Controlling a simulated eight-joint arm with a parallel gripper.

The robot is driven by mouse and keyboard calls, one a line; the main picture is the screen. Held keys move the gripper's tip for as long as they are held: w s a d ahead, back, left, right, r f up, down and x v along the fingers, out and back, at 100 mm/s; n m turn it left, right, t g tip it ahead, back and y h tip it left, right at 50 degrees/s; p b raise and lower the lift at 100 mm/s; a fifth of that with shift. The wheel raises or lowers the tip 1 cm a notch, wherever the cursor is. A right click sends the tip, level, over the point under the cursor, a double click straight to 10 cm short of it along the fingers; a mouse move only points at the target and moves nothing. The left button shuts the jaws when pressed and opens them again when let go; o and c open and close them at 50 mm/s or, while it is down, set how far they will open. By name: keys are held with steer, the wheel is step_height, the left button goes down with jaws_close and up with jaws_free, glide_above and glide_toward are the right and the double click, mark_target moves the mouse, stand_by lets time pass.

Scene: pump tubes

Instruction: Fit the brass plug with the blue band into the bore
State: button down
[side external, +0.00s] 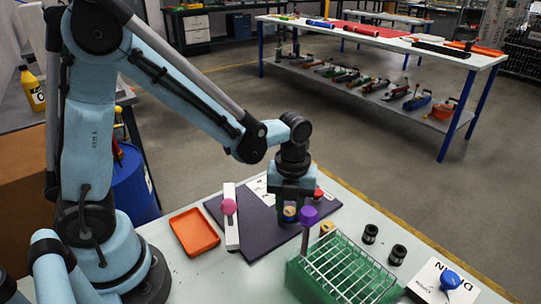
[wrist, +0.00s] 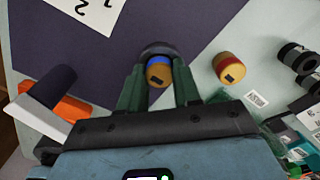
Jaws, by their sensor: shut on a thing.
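The brass plug with the blue band (wrist: 159,74) is between the two fingers of my gripper (wrist: 160,84) in the wrist view, its blue band at the far side. In the side view my gripper (side external: 290,208) points down over the dark mat, with the plug's tan end (side external: 290,212) showing at its fingertips. The jaws are shut on this plug. A dark rounded rim (wrist: 158,47) shows just beyond the plug in the wrist view; I cannot tell whether it is the bore. How far the plug is above the surface is unclear.
A red-banded brass plug (wrist: 229,68) stands right of my gripper. Two black cylinders (side external: 370,233) (side external: 397,254) stand farther right. A white bar (side external: 231,235) with a pink knob and an orange tray (side external: 194,231) lie left.

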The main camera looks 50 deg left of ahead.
mark_target(290, 211)
steer(key=shift+f, duration=0.5)
steer(key=c, duration=0.8)
jaws_free()
step_height(290, 211, up, 13)
steer(key=shift+r, duration=0.1)
steer(key=shift+s+a+f+n+t, duration=0.15)
steer(key=shift+s+a+n+t, duration=0.9)
steer(key=shift+n, duration=3.45)
steer(key=shift+s+a+f+n+t, duration=0.2)
steer(key=shift+s+a+n+t, duration=0.85)
steer(key=shift+n, duration=3.45)
steer(key=shift+s+a+f+n+t, duration=0.15)
steer(key=shift+s+a+n+t, duration=0.9)
steer(key=shift+n, duration=3.45)
steer(key=shift+w+d+t, duration=0.4)
steer(key=shift+d+t, duration=0.05)
steer(key=shift+d, duration=0.2)
